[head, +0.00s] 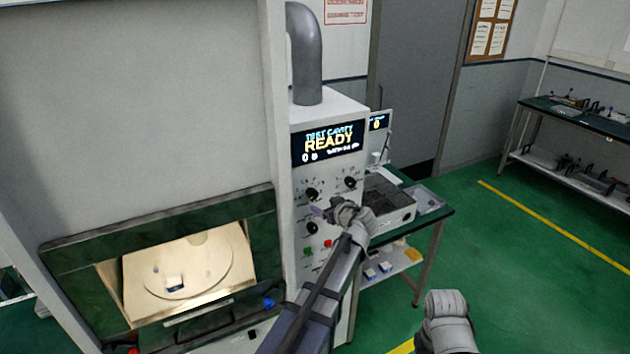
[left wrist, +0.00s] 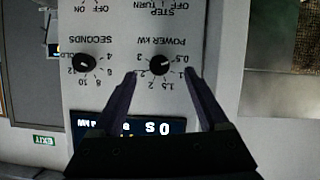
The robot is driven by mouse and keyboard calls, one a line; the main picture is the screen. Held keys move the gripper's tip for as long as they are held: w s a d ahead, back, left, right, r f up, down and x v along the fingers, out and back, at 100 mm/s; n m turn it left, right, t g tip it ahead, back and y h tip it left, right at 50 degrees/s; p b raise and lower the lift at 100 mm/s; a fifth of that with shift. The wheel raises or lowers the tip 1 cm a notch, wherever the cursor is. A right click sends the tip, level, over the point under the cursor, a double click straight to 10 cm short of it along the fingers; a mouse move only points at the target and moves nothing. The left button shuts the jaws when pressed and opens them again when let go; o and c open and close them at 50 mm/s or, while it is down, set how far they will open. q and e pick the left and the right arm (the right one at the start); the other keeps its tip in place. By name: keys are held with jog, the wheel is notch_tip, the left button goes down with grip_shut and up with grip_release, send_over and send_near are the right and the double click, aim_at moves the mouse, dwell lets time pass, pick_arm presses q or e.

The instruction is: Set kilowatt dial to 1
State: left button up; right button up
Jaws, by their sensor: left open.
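The kilowatt dial (left wrist: 159,66) is a round black knob under the label POWER KW, with numbers from 0.5 upward around it. The left wrist view is upside down; the knob's light mark seems to lie on the 0.5 side, but it is small. In the head view the dial (head: 312,194) is the upper left knob on the panel. My left gripper (head: 319,211) is in front of the panel just below it. In the left wrist view its open fingers (left wrist: 160,78) lie on either side of the dial; contact cannot be told. My right gripper (head: 447,306) is low at right, fingers unclear.
The seconds dial (left wrist: 84,63) sits beside the kilowatt dial. The display (head: 328,144) above reads TEST CAVITY READY. Another knob (head: 311,228), a green button (head: 307,251) and a red button (head: 328,243) are lower.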

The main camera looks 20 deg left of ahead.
aim_at(314, 195)
pick_arm(q)
jog(key=shift+w+a+r, duration=0.3)
jog(key=shift+a+r, duration=0.05)
jog(key=shift+r, duration=0.2)
pick_arm(e)
jog(key=shift+r, duration=0.3)
pick_arm(q)
jog(key=shift+f, duration=0.1)
pick_arm(e)
jog(key=shift+f, duration=0.1)
pick_arm(q)
jog(key=b+x, duration=0.3)
jog(key=x, duration=0.4)
jog(key=shift+w+a, duration=0.1)
jog(key=shift+w, duration=0.1)
jog(key=shift+w+a, duration=0.1)
jog(key=shift+a, duration=0.1)
pick_arm(e)
notch_tip(314, 195, down, 3)
jog(key=shift+r, duration=0.15)
pick_arm(q)
jog(key=shift+c, duration=0.2)
grip_shut()
